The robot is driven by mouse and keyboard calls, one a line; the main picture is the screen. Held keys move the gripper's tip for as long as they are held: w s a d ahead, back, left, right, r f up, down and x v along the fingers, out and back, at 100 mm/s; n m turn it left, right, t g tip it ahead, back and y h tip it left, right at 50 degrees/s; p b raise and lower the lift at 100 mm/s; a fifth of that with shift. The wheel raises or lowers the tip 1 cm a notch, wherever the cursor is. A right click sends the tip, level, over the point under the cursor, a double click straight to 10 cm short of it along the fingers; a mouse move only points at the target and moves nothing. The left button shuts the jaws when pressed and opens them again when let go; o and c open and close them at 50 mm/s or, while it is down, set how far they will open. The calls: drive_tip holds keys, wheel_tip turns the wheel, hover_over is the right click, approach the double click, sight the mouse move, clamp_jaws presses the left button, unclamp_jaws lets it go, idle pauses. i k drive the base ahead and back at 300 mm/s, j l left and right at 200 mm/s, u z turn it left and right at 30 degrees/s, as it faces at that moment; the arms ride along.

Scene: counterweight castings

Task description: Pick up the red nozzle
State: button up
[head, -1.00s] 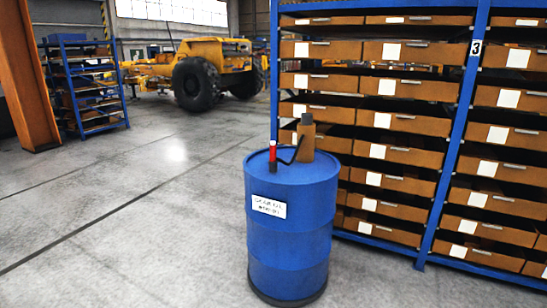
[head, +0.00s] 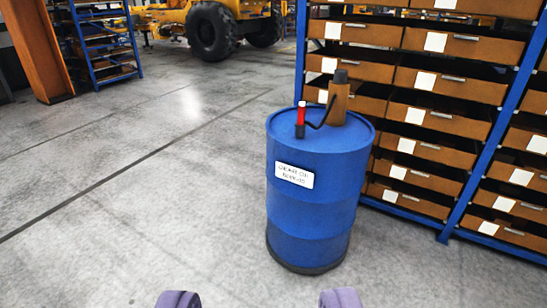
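The red nozzle (head: 301,115) stands upright on top of a blue drum (head: 312,215), near the left part of the lid. A dark hose (head: 318,124) runs from it to a brown pump body (head: 339,104) with a dark cap, on the same lid. My gripper (head: 258,299) shows at the bottom edge as two purple fingertips, set wide apart with bare floor between them. It is open and empty, well short of the drum. The rest of the gripper is out of frame.
A blue rack (head: 487,135) with brown drawers stands close behind and right of the drum. Another blue shelf (head: 107,45), an orange post (head: 36,50) and a yellow vehicle (head: 225,20) are farther back. The grey floor (head: 150,180) left and in front is clear.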

sight(301, 115)
drive_tip(key=i+j, duration=0.1)
drive_tip(key=i, duration=1.15)
drive_tip(key=i+j, duration=0.15)
drive_tip(key=i, duration=1.15)
drive_tip(key=i+j+z, duration=0.2)
drive_tip(key=i, duration=0.25)
drive_tip(key=i+z, duration=0.15)
drive_tip(key=i, duration=0.3)
drive_tip(key=i+j+z, duration=0.2)
drive_tip(key=i, duration=0.2)
